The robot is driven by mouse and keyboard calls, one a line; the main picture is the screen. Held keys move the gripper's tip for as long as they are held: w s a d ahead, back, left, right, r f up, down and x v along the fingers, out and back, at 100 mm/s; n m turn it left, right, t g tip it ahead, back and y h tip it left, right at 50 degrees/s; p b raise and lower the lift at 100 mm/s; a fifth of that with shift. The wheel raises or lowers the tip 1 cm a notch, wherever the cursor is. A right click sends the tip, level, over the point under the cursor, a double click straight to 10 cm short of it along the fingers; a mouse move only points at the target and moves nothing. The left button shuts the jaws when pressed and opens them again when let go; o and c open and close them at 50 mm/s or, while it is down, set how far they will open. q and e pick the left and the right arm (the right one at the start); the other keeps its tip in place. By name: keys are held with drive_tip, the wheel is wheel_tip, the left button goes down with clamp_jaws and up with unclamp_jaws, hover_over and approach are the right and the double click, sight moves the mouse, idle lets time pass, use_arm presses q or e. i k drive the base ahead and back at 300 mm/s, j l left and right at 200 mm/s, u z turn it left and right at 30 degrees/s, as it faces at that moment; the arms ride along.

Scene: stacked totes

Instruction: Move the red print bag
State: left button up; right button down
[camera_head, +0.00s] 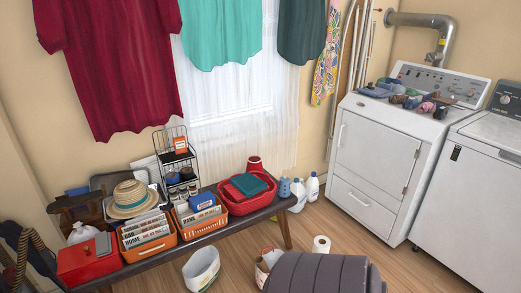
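A small pale bag with red markings (263,269) stands on the floor at the bottom centre; it looks like the red print bag. A dark grey ribbed shape covers its right side, and the frame's lower edge is close below it. A second, white bag (201,266) with an open top and a dark print stands to its left. Neither of my grippers is in view.
A long dark bench (215,232) carries orange crates, a red tub (233,207), a red box (88,263) and a straw hat. A paper roll (321,245) and bottles (312,187) stand on the floor. White machines (375,150) fill the right.

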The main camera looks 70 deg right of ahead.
sight(271, 258)
drive_tip(key=z, duration=2.35)
drive_tip(key=i+l+u, duration=0.35)
